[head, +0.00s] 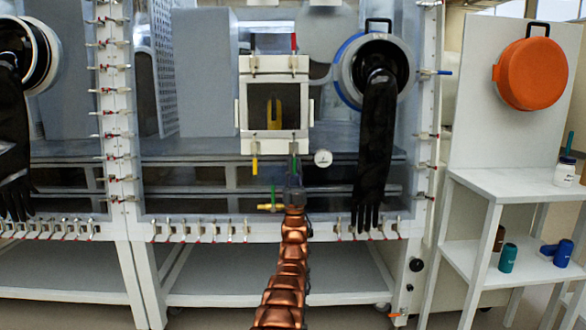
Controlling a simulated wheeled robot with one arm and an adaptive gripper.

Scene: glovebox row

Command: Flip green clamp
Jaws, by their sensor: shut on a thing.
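The green clamp (294,164) is at the lower right of the small framed window (274,144) in the glovebox front. Its handle points down, and its lower end meets my gripper (294,178). My gripper reaches up from below and is shut on this handle. The dark fingers are small here and hide part of the handle. A yellow-handled clamp (254,165) hangs down at the window's lower left. A red-handled clamp (293,43) points up at the window's upper right.
A brass valve (270,207) with a green handle is just left of my gripper. A round gauge (323,158) is to the right. A black glove (375,145) hangs farther right. A white shelf (500,184) stands at the right, with an orange round cover (530,74) above it.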

